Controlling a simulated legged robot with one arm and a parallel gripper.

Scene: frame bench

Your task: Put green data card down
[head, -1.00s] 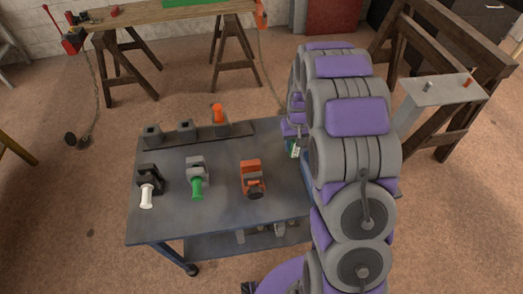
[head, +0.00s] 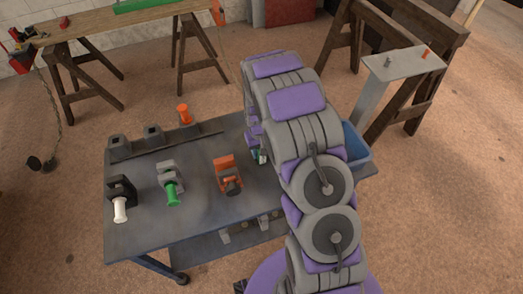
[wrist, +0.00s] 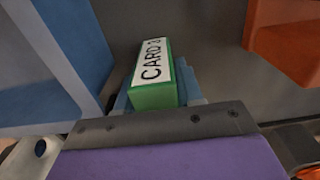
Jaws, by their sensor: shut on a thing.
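The green data card (wrist: 155,88), with a white label reading "CARD 3", is in the wrist view. My gripper (wrist: 165,100) is shut on it, with pale blue finger parts showing beside and below the card. In the head view my gripper (head: 258,156) is at the right part of the grey table, mostly hidden behind my arm. Only a small bit of green shows there. I cannot tell whether the card touches the table top.
A blue bin (head: 357,145) stands at the table's right end; its wall (wrist: 75,45) is left of the card in the wrist view. On the table (head: 215,215) are an orange device (head: 226,170), a green-handled one (head: 171,190), a white-handled one (head: 121,205) and a rack (head: 160,147).

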